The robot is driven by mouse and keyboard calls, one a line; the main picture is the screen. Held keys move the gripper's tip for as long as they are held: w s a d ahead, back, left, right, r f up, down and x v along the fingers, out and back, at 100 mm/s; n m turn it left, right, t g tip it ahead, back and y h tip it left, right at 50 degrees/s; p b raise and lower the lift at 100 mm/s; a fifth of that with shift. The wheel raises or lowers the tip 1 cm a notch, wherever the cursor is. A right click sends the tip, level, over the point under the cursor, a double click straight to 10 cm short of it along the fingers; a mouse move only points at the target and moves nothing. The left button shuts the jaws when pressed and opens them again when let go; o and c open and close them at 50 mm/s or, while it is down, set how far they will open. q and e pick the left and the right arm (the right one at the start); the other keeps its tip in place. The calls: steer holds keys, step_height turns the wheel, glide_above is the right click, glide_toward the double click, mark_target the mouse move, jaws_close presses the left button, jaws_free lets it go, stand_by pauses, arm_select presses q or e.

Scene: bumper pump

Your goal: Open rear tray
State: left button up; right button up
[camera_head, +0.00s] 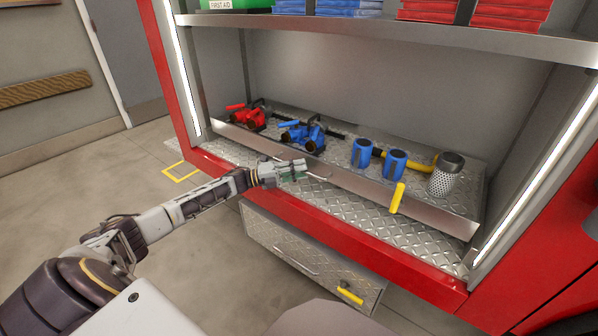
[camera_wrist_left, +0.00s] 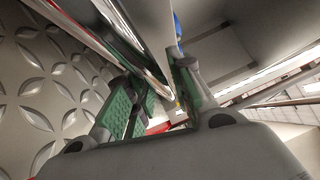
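The tray (camera_head: 345,174) is a long diamond-plate shelf with a shiny front lip, inside the red-framed compartment. It holds red and blue valve fittings, blue nozzles and a strainer. A thin bar handle (camera_head: 319,173) sits on the lip, left of its middle. My left gripper (camera_head: 297,169) is at the lip beside this handle. In the left wrist view its green-padded fingers (camera_wrist_left: 160,98) stand apart, with shiny metal edges between and beyond them. I cannot tell whether either pad touches the handle. My right gripper is not in view.
A lower diamond-plate drawer (camera_head: 290,243) with a yellow latch (camera_head: 350,294) juts out below the red sill (camera_head: 330,221). A yellow lever (camera_head: 397,198) hangs at the tray's front right. A shelf (camera_head: 400,38) with folded stacks is above. Open floor lies left.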

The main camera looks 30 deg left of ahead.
arm_select(q)
steer(key=shift+c, duration=0.4)
jaws_close()
steer(key=shift+s+f, duration=0.1)
